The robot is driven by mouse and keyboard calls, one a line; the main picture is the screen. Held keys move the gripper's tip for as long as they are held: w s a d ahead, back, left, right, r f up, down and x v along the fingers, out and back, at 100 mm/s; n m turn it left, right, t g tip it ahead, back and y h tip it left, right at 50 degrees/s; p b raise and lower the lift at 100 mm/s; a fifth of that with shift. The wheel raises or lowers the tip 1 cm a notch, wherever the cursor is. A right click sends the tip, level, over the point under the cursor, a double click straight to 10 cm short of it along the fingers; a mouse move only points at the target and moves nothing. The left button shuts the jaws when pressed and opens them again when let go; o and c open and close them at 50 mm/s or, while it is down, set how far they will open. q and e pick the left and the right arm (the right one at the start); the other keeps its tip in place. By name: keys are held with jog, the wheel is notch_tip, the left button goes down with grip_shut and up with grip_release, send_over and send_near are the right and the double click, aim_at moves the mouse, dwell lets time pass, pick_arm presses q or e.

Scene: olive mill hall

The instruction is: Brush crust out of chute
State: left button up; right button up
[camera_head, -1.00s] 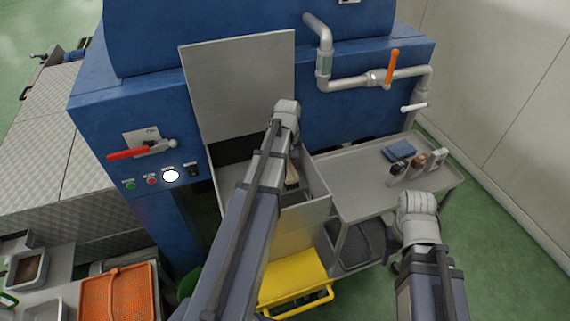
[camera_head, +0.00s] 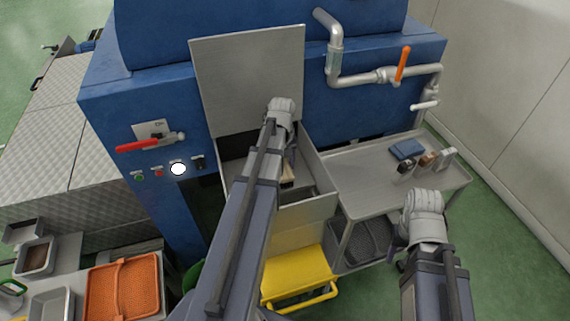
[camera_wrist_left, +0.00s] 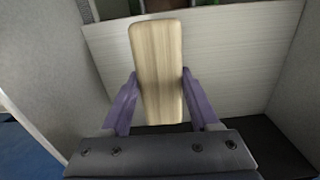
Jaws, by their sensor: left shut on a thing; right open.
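The chute (camera_head: 300,230) is an open metal box on the front of the blue machine, with its flat lid (camera_head: 250,85) raised. My left gripper (camera_wrist_left: 159,78) reaches into it and is shut on a brush (camera_wrist_left: 156,45). The brush's pale wooden part shows between the purple fingers in the left wrist view, and a bit of it in the head view (camera_head: 288,174). Its bristles are hidden, and I cannot make out crust. My right gripper (camera_head: 401,250) is over the near side of the metal side table, apart from the chute; its fingers barely show and hold nothing visible.
The side table (camera_head: 365,185) carries a blue cloth or sponge (camera_head: 407,149) and several small bottles. Pipes with an orange-handled valve (camera_head: 403,64) run above it. A yellow step (camera_head: 295,278) is below the chute. An orange tray (camera_head: 122,290) lies at lower left.

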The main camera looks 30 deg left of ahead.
pick_arm(q)
jog(key=shift+s+a+f, duration=0.1)
jog(key=shift+s+a, duration=0.9)
jog(key=shift+s, duration=0.25)
jog(key=shift+s+a, duration=1.2)
jog(key=shift+s, duration=0.15)
jog(key=shift+s+a, duration=1.05)
jog(key=shift+s, duration=0.3)
jog(key=shift+s, duration=0.1)
jog(key=shift+s+a, duration=1.2)
jog(key=shift+s, duration=0.1)
